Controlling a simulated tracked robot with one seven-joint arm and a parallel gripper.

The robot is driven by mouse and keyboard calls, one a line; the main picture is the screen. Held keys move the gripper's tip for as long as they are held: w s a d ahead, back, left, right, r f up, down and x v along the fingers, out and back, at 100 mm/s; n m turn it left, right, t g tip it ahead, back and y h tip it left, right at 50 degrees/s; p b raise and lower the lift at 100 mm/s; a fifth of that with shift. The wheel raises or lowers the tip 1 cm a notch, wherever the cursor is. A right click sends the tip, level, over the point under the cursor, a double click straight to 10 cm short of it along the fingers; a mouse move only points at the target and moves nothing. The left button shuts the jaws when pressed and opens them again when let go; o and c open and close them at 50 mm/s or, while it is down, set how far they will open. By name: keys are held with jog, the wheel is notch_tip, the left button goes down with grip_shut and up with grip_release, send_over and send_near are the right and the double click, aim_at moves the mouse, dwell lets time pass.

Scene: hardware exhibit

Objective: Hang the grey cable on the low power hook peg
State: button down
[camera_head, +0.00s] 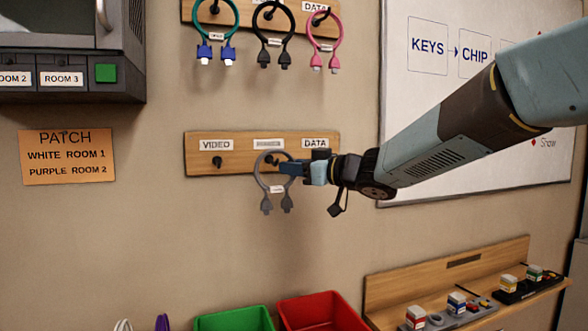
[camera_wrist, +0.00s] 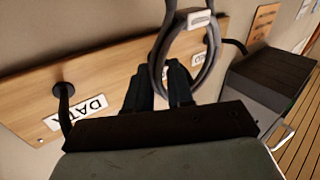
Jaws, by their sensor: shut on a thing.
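The grey cable (camera_head: 261,182) is a loop with its two plugs hanging down, in front of the middle of the low wooden board (camera_head: 235,140). It also shows in the wrist view as a grey ring (camera_wrist: 156,65) at the fingertips. My gripper (camera_head: 287,168) comes from the right and is shut on the loop's right side; its fingers show in the wrist view (camera_wrist: 165,85). The middle peg (camera_head: 270,160) is under a blurred label and appears within the loop. I cannot tell whether the loop rests on it.
The low VIDEO peg (camera_head: 217,162) is bare. The DATA peg (camera_wrist: 65,95) is close beside my gripper. An upper board (camera_head: 235,17) holds teal, black and pink cables. Green (camera_head: 235,319) and red (camera_head: 318,310) bins and a wooden shelf (camera_head: 450,275) stand below.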

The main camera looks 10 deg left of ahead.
jog(key=shift+w+a+f, duration=0.15)
jog(key=shift+w+a, duration=0.05)
jog(key=shift+w, duration=0.15)
jog(key=shift+w+a+f, duration=0.3)
jog(key=shift+w+f, duration=0.15)
jog(key=shift+f, duration=0.3)
jog(key=shift+f, duration=0.1)
jog(key=c, duration=0.9)
grip_release()
